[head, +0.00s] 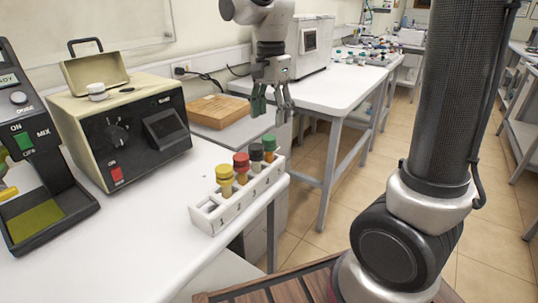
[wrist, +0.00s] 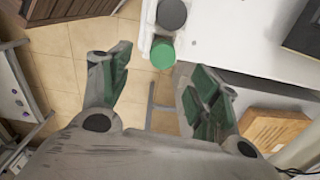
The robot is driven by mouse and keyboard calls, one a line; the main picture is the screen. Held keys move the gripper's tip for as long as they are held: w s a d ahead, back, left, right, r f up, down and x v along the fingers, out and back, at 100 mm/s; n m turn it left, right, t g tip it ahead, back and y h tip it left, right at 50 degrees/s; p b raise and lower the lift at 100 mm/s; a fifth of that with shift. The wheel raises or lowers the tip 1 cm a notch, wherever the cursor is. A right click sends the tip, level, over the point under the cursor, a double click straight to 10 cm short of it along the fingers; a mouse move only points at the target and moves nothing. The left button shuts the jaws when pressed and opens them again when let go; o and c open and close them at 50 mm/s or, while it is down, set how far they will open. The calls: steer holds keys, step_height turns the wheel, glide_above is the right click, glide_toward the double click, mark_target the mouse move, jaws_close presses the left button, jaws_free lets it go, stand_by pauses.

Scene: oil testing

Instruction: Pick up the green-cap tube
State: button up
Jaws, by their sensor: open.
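The green-cap tube (head: 269,146) stands upright at the far right end of the white numbered rack (head: 216,217), beside the grey-capped tube (head: 256,156). In the wrist view its round green cap (wrist: 162,54) is seen from above, ahead of the space between the fingers, with the dark grey cap just beyond it. My gripper (head: 271,108) is open and empty. It points down, above and a little behind the green cap in the head view. Its green-padded fingers (wrist: 157,92) are apart, and neither touches the cap. The tube's body is mostly hidden by its neighbours.
Red-capped (head: 241,167) and yellow-capped (head: 225,180) tubes also stand in the rack. A beige-and-black tester (head: 120,125) and a black mixer (head: 40,170) stand to the left. A wooden box (head: 218,111) lies behind. The front of the white table (head: 150,235) is clear.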

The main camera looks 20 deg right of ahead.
mark_target(269, 137)
steer(key=shift+m, duration=0.4)
steer(key=shift+f, duration=0.3)
steer(key=f, duration=0.7)
steer(key=shift+w+a+f, duration=0.1)
steer(key=shift+w+a, duration=0.05)
steer(key=shift+a, duration=0.05)
jaws_close()
